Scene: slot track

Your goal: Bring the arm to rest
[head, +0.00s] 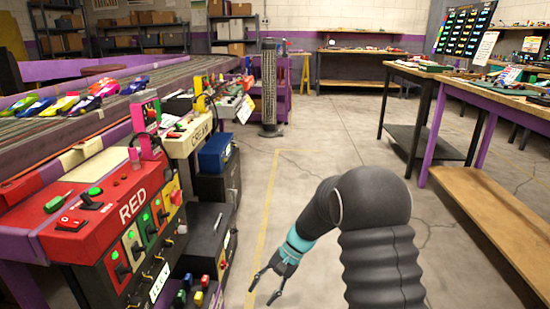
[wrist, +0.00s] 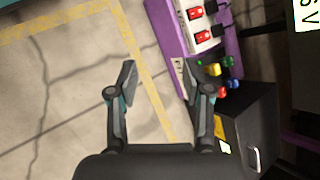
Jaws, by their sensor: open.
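My arm (head: 372,215) reaches from the lower right of the head view and bends down over the concrete floor. My gripper (head: 262,287) hangs low in the aisle, right of the control stations, with its fingers apart and nothing between them. In the wrist view my gripper (wrist: 158,82) is open and empty above the floor and a yellow floor line. A purple panel with red switches (wrist: 190,40) and a dark box (wrist: 248,135) lie to its right.
A red control station (head: 110,220) and a cream one (head: 195,140) line the left, beside the slot track (head: 60,125) with several cars. A grey pillar (head: 270,90) stands behind. Workbenches (head: 480,90) stand at right. The middle floor (head: 330,150) is clear.

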